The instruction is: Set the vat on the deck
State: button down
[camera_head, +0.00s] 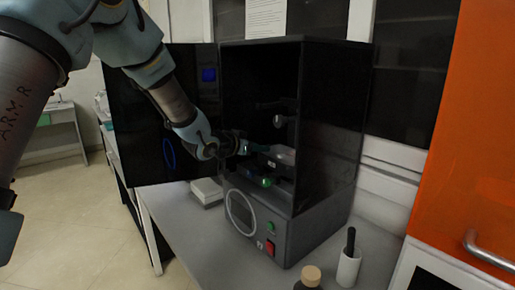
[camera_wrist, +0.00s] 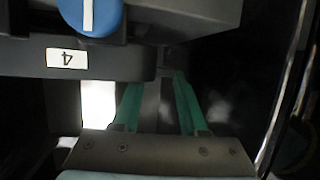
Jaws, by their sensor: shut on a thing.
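A black cabinet-like machine (camera_head: 325,130) stands on the grey table with its front open. My gripper (camera_head: 252,147) reaches into it from the left. In the wrist view, the green fingers of my gripper (camera_wrist: 167,80) are closed at their tips on a dark part beneath the block labelled 4 (camera_wrist: 100,62). This held part appears to be the vat, but its outline is mostly hidden in shadow. A pale grey piece (camera_head: 284,154) shows inside the machine, just right of my gripper. The deck is too dark to make out clearly; I cannot tell whether the vat touches it.
A blue knob (camera_wrist: 90,14) sits close above the fingers. The open black door (camera_head: 150,110) stands left of my forearm. A small white box (camera_head: 207,191) lies beside the machine.

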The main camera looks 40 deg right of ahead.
jog(key=shift+f+b, duration=0.65)
jog(key=shift+f, duration=0.1)
dwell(0.7)
jog(key=shift+c, duration=1.8)
grip_release()
jog(key=b+v, duration=0.2)
jog(key=v, duration=0.8)
jog(key=shift+a, duration=0.35)
jog(key=shift+a+r, duration=0.1)
